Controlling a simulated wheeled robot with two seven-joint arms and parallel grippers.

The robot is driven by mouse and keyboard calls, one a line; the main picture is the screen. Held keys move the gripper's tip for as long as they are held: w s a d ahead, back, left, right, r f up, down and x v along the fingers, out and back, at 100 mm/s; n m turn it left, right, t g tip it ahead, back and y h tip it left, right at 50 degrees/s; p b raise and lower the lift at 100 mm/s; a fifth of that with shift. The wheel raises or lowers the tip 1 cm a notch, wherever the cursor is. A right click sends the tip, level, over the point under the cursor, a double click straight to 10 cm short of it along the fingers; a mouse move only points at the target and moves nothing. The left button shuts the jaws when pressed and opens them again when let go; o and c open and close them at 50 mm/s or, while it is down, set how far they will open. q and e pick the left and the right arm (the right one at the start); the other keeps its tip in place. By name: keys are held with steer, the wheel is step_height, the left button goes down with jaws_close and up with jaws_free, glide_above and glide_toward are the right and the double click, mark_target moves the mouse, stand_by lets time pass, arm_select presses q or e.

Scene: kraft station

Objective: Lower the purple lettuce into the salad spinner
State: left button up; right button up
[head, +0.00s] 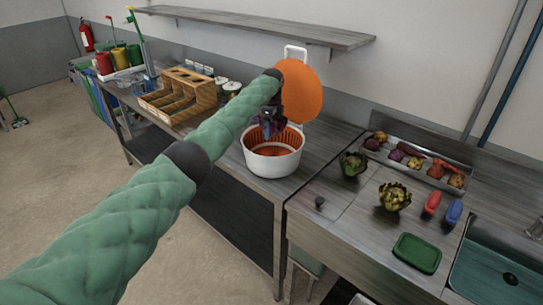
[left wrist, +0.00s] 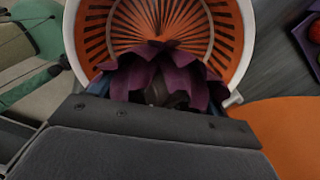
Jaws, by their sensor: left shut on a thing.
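The salad spinner (head: 272,162) is a white bowl with an orange slotted basket, standing on the steel counter. Its orange lid (head: 301,92) stands open behind it. My left gripper (head: 270,120) is above the basket opening, shut on the purple lettuce (left wrist: 160,68). In the left wrist view the dark purple leaves spread in front of the fingers, over the orange basket (left wrist: 175,22). In the head view the lettuce is small and dark, at the back of the basket opening, partly hidden by my arm. I cannot tell whether it touches the basket. My right gripper is not in view.
A wooden organizer (head: 180,92) stands left of the spinner. Two green lettuce heads (head: 353,164) (head: 394,196), a vegetable tray (head: 415,163), a red item (head: 432,203), a blue item (head: 453,213) and a green box (head: 417,252) lie right. A sink (head: 495,265) is far right.

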arm_select(q)
steer(key=shift+f+b, duration=1.95)
steer(key=shift+f, duration=2.1)
steer(key=shift+f+b, duration=1.6)
steer(key=shift+f, duration=0.9)
stand_by(0.4)
steer(key=o, duration=1.1)
steer(key=shift+r, duration=0.15)
